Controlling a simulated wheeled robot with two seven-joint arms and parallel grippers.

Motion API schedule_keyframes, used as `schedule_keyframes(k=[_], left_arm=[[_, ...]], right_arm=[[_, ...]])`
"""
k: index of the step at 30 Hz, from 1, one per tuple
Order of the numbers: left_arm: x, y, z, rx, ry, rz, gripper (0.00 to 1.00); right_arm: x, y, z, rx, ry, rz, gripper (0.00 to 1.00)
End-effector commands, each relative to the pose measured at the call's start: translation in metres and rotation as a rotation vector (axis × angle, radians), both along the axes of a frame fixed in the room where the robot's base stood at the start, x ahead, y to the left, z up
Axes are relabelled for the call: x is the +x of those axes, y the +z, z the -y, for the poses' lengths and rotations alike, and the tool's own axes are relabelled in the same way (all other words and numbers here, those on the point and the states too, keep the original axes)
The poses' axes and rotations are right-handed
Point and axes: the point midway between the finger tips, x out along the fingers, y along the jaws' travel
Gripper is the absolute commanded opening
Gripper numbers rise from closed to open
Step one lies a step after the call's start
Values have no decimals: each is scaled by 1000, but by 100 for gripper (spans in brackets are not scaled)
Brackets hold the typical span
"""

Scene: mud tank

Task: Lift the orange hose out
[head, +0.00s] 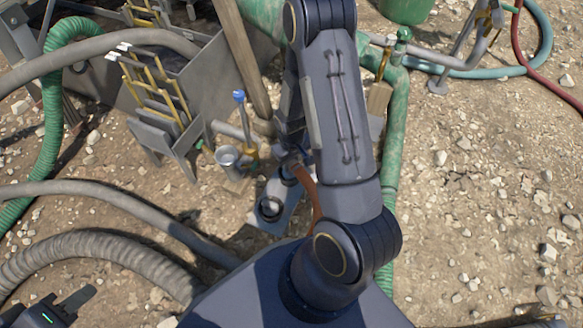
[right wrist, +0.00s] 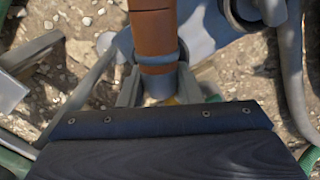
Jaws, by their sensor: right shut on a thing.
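The orange hose (head: 308,190) shows as a short curved length beside my right arm in the head view; the arm hides the rest. In the right wrist view the orange hose (right wrist: 152,30) comes down from the top edge into a blue-grey collar (right wrist: 160,56). My right gripper (right wrist: 159,88) is shut on the hose's grey end, with one finger on each side. My right gripper is mostly hidden behind its arm in the head view. My left gripper (head: 62,307) is at the bottom left corner, partly cut off, away from the hose.
A grey plate with a round black fitting (head: 270,207) lies below the hose. Thick grey hoses (head: 100,248) cross the lower left. A green pipe (head: 396,130) runs right of my arm. Stony ground further right is mostly clear.

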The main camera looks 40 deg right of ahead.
Motion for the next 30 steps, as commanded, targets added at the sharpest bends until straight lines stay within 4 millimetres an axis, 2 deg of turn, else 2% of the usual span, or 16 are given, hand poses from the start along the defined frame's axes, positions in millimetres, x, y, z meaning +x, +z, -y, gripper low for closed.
schedule_keyframes(k=[8,14,25,30], left_arm=[[0,7,0,0,0,0,36],[0,26,0,0,0,0,36],[0,57,0,0,0,0,36],[0,67,0,0,0,0,36]], right_arm=[[0,10,0,0,0,1,0],[1,38,0,0,0,3,0],[-6,100,-54,0,7,2,0],[-11,112,-90,0,8,1,0]])
